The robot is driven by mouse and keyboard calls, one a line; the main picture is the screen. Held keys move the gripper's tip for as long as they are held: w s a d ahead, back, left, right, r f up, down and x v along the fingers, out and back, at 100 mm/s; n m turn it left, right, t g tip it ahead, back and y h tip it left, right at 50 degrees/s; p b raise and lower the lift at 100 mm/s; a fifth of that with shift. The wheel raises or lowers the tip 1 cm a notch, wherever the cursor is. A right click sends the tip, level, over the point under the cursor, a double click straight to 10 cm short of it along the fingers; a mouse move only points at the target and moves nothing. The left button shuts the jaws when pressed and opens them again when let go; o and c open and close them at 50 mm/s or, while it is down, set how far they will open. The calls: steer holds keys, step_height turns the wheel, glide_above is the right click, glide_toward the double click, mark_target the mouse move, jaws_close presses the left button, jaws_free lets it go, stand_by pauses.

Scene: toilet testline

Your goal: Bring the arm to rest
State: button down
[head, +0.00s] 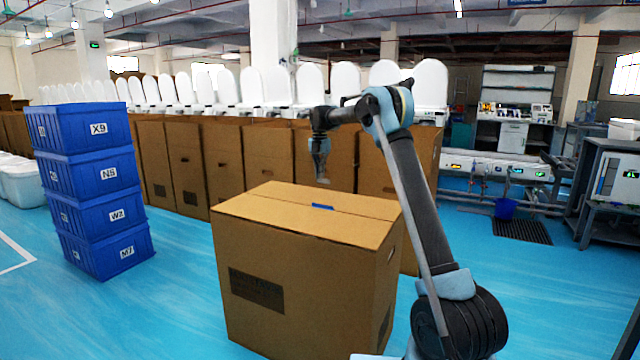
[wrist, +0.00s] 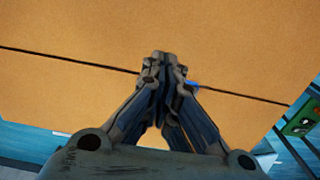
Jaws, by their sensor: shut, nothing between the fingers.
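My gripper (head: 322,180) hangs pointing down at the end of my raised, bent arm, above the far part of a large closed cardboard box (head: 300,262). In the wrist view my gripper (wrist: 162,62) has its fingertips together, with nothing between them. Below it lies the box top (wrist: 75,85) with a dark seam running across it. A small blue piece (head: 322,206) lies on the seam; it shows partly behind the fingers in the wrist view (wrist: 192,84).
A stack of blue crates (head: 100,168) stands at the left. Behind the box runs a row of tall cartons (head: 225,158) with white toilets (head: 250,88) above them. A blue bucket (head: 506,209) and grey workbench (head: 612,185) are at the right. Blue floor (head: 180,285) is clear left of the box.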

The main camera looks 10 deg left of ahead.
steer(key=s+d+r+m, duration=0.8)
steer(key=s+d, duration=0.4)
steer(key=d, duration=0.2)
steer(key=s+d+r+m+t, duration=0.1)
steer(key=s+d+m, duration=0.3)
steer(key=s+d, duration=0.3)
steer(key=s+d+m, duration=0.4)
steer(key=s+d, duration=0.1)
steer(key=s, duration=0.5)
steer(key=s+d+f+m, duration=0.3)
steer(key=s+m, duration=0.1)
steer(key=s, duration=0.4)
steer(key=s+d+f+m, duration=0.3)
steer(key=s+d, duration=0.1)
steer(key=s, duration=0.4)
steer(key=s+d+f+m+t, duration=0.1)
steer(key=s+d+f+m, duration=0.3)
steer(key=s+f+m, duration=0.4)
steer(key=s+f, duration=0.7)
steer(key=shift+s+f+m, duration=0.25)
steer(key=shift+s+m, duration=0.15)
